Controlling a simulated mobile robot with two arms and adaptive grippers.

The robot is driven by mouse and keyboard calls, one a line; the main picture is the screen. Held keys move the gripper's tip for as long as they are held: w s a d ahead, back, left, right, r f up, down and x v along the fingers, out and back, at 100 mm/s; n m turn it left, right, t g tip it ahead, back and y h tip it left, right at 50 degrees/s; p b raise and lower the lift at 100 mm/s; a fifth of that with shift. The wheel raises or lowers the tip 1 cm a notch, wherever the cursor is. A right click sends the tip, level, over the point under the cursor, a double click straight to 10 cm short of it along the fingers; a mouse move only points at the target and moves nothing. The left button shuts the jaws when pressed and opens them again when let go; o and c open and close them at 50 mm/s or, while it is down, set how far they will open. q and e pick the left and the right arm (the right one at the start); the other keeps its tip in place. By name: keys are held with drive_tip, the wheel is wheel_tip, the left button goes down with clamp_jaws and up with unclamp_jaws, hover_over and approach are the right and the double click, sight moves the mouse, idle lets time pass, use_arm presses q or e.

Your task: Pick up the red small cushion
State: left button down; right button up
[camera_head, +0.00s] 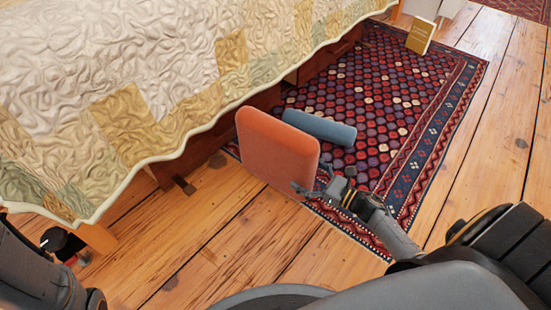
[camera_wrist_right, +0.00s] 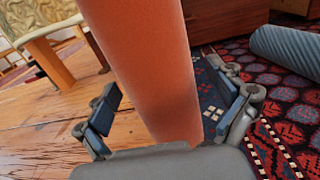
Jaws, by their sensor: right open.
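The red small cushion (camera_head: 275,150), an orange-red soft block, stands upright on its edge beside the bed, at the rug's near left corner. In the right wrist view the cushion (camera_wrist_right: 150,65) rises edge-on between the two fingers. My right gripper (camera_head: 325,188) is at the cushion's lower right edge in the head view. Its fingers (camera_wrist_right: 168,108) are open, one on each side of the cushion, with a visible gap on both sides. Part of my left arm shows at the lower left of the head view; I cannot make out its gripper.
A blue-grey bolster (camera_head: 320,127) lies on the patterned rug (camera_head: 425,125) just behind the cushion; it also shows in the wrist view (camera_wrist_right: 288,50). The quilted bed (camera_head: 130,80) borders the left. A yellowish book (camera_head: 420,36) stands at the far end. Wooden floor (camera_head: 215,225) is clear in front.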

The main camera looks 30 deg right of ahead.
drive_tip(key=b+x, duration=0.1)
drive_tip(key=x, duration=0.2)
drive_tip(key=shift+w+a+f, duration=0.1)
drive_tip(key=shift+w+a, duration=0.05)
drive_tip(key=shift+w, duration=0.05)
drive_tip(key=shift+c, duration=0.2)
drive_tip(key=c, duration=1.5)
